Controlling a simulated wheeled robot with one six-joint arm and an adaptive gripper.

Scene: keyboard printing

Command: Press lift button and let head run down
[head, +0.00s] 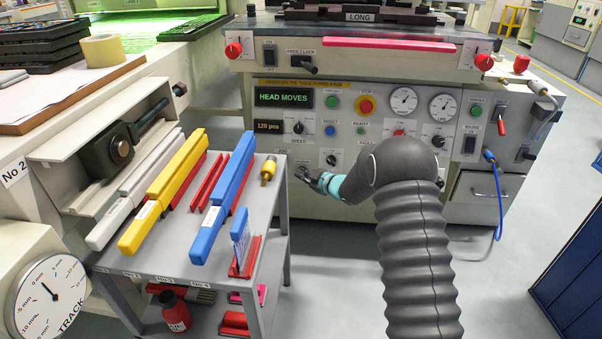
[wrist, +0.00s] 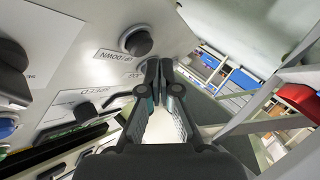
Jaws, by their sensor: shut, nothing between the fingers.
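The machine's control panel (head: 345,125) stands ahead, with a lit green display (head: 284,97) reading HEAD MOVES. My gripper (head: 302,174) is at the panel's lower left, below the speed knob, and hides what lies behind it. In the wrist view my gripper (wrist: 160,74) is shut and empty, its fingertips close to the panel face. A round black button (wrist: 137,41) sits just up-left of the fingertips, beside an upside-down label that seems to read UP/DOWN. The fingertips look apart from this button; whether they touch anything else I cannot tell.
A grey cart (head: 257,240) with white, yellow and blue bars stands left of my arm. A dark knob (wrist: 88,110) sits below the button in the wrist view. A track dial (head: 50,298) is at lower left.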

